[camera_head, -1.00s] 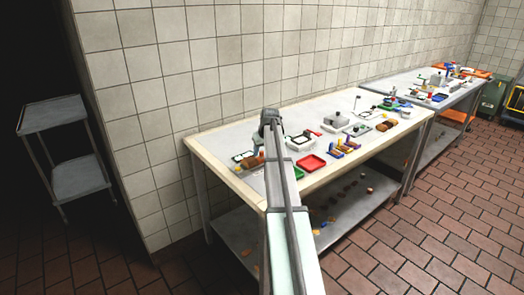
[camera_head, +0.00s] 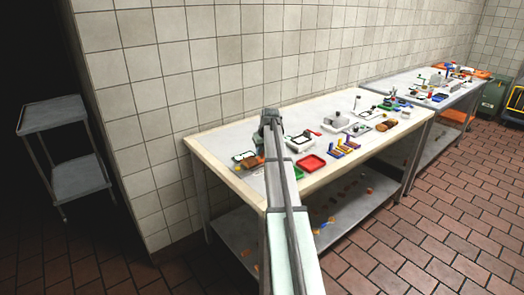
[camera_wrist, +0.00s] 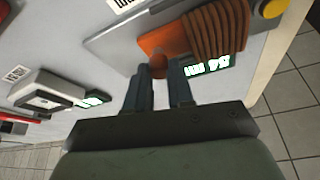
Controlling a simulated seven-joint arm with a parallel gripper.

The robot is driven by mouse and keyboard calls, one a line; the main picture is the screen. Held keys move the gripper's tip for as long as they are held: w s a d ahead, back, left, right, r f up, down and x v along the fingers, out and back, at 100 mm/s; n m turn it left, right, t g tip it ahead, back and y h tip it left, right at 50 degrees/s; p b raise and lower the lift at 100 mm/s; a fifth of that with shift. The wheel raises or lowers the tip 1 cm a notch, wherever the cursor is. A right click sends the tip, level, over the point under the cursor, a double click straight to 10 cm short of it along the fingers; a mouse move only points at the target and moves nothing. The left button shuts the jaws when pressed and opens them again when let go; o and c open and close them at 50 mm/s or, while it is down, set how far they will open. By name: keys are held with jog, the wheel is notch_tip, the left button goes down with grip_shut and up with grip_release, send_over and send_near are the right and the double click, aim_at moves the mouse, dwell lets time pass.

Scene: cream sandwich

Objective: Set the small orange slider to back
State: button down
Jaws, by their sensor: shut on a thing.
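In the wrist view, my gripper (camera_wrist: 160,74) is shut on the small orange slider (camera_wrist: 159,66), whose knob sits between the fingertips. The slider joins an orange part (camera_wrist: 160,40) beside a brown ridged block (camera_wrist: 217,32), on a grey plate (camera_wrist: 118,38). A lit green-white display (camera_wrist: 207,66) lies just right of the fingers. In the head view, the orange-brown unit (camera_head: 250,163) is at the left end of the near table, left of my arm. My arm hides the fingertips and the slider there.
A white device (camera_wrist: 48,92) with a lit display stands left of my gripper in the wrist view. A red tray (camera_head: 311,162) and several coloured blocks stand right of my arm on the near table (camera_head: 215,140). A yellow round button (camera_wrist: 273,8) is at the upper right.

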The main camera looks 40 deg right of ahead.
jog(key=shift+d, duration=1.55)
jog(key=c, duration=1)
grip_release()
jog(key=v, duration=1.3)
jog(key=shift+s+r, duration=0.1)
jog(key=shift+r, duration=0.3)
jog(key=shift+a, duration=0.1)
